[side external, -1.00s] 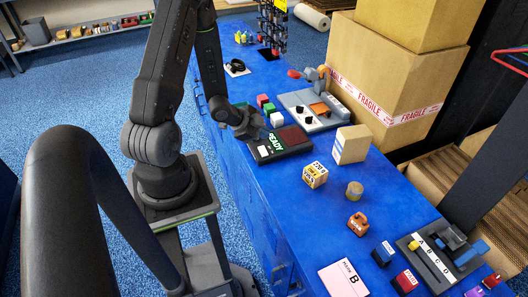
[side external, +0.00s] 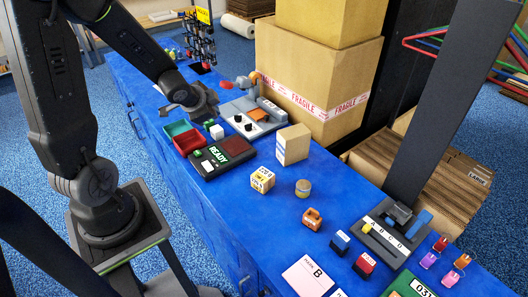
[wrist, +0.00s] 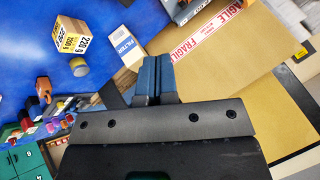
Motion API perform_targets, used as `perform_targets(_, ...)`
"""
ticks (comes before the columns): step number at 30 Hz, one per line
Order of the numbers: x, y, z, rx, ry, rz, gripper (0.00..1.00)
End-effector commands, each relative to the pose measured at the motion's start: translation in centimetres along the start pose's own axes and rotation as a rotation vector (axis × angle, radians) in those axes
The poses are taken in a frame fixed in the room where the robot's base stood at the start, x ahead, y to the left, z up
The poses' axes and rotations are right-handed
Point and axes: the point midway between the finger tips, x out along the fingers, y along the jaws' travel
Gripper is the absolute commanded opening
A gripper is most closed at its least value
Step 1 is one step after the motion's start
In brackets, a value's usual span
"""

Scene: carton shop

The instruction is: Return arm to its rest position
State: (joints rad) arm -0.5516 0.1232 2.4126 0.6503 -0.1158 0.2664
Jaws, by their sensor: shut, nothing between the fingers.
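My gripper (side external: 203,108) hangs above the far part of the blue bench in the side external view, near the grey switch panel (side external: 252,117). In the wrist view its two blue-grey fingers (wrist: 157,78) lie together, with nothing between them. My dark arm reaches over from its pedestal at the left. The wrist view looks past the fingers onto a FILTER box (wrist: 125,48), a labelled yellow cube (wrist: 72,34) and a large brown carton (wrist: 240,75).
Red and green trays (side external: 188,143) and the READY console (side external: 222,157) lie near my gripper. Large FRAGILE cartons (side external: 318,80) stand behind the bench. A hanging rack (side external: 198,40) stands at the far end. A dark post (side external: 445,95) rises at the right.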

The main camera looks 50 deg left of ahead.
Motion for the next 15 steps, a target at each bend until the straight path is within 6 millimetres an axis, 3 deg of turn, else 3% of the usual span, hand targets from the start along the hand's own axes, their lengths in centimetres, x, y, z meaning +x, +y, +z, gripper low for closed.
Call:
perform_targets(3,-4.7,0.7,-3.1,-0.089,-0.023,-0.026,0.0)
perform_targets(7,-9.9,2.8,-5.2,-0.209,-0.044,0.0,0.0)
perform_targets(15,-20.4,9.1,-6.2,-0.407,-0.064,0.192,0.0)
